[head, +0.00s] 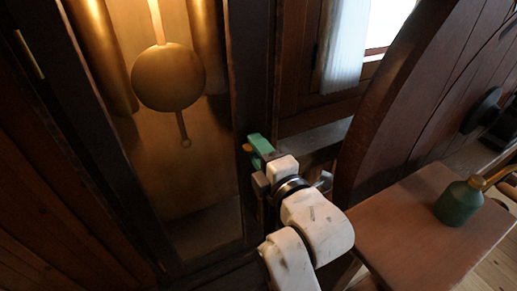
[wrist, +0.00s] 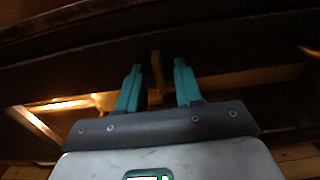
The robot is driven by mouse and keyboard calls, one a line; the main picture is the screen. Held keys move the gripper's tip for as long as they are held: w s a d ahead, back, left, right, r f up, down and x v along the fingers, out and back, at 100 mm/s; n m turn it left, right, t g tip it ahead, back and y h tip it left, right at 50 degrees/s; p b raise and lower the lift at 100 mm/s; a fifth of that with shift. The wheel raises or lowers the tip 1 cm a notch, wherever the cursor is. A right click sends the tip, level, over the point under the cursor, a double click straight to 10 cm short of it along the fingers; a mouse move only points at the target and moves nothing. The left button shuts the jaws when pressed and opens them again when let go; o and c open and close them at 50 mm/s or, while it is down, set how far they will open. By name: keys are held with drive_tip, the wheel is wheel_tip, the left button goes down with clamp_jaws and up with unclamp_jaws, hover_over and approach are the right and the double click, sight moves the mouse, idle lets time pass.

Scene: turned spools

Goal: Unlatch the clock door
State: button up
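The clock door (head: 250,75) is a dark wooden frame around glass, and it looks shut. Behind the glass hang a brass pendulum (head: 168,77) and brass weights. My gripper (head: 256,146) is at the right side of the door frame, with teal fingers pointing at it. A small brass piece, seemingly the latch (head: 247,147), shows at the fingertips. In the wrist view, my gripper (wrist: 158,66) is open, and the upright brass latch (wrist: 157,75) stands between the fingers with a gap on each side. How the latch is set is too small and dark to tell.
A wooden stool or small table (head: 410,235) stands at the right with a green oil can (head: 459,201) on it. A large curved dark wooden piece (head: 385,95) rises behind it. A window with a white curtain (head: 345,45) is at the back.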

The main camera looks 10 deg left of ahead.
clamp_jaws()
idle(0.3)
drive_tip(key=shift+m, duration=0.3)
drive_tip(key=shift+m+p, duration=2.1)
drive_tip(key=shift+m, duration=6.5)
